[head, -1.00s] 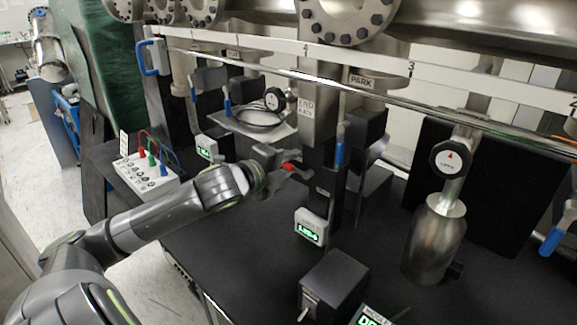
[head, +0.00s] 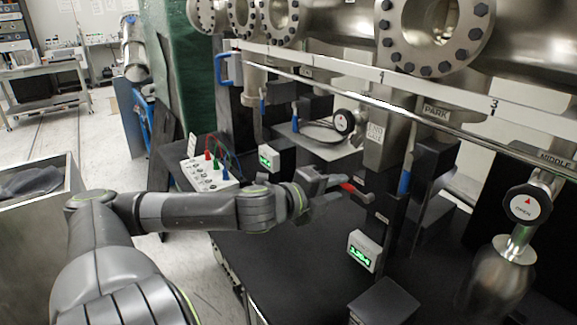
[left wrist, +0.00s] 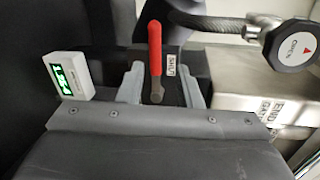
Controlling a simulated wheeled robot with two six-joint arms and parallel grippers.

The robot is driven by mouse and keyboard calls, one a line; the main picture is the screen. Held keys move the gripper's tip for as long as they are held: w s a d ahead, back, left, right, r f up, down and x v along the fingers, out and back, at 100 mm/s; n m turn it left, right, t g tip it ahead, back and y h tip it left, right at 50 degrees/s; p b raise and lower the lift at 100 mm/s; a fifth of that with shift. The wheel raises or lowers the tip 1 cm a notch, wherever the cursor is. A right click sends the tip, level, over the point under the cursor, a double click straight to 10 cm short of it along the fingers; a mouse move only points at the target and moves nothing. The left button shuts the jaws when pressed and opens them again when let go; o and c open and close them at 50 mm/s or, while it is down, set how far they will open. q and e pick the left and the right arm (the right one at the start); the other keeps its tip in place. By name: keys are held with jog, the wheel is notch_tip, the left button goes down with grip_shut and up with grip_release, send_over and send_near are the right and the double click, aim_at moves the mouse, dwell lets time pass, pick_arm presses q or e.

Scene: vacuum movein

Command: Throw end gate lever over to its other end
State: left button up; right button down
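The end gate lever (head: 353,188) has a red handle and sits on the dark post below the END GATE label (head: 375,133). In the left wrist view the lever (left wrist: 155,48) stands between and beyond my left gripper's two grey fingers, its grey pivot end nearest the palm. A SHUT label (left wrist: 170,66) is just right of it. My left gripper (head: 328,187) is open, with gaps on both sides of the lever; I see no clear contact. My right gripper is not in view.
A green-lit readout (head: 365,250) stands below the lever. A round OPEN knob (left wrist: 293,43) is at upper right in the wrist view. A long steel rail (head: 400,111) runs above.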

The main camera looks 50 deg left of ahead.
pick_arm(q)
jog(key=shift+s+r, duration=0.2)
jog(key=shift+s, duration=0.3)
jog(key=s+r+p, duration=0.2)
jog(key=s+p, duration=0.9)
jog(key=shift+s+a, duration=0.15)
jog(key=shift+a, duration=0.15)
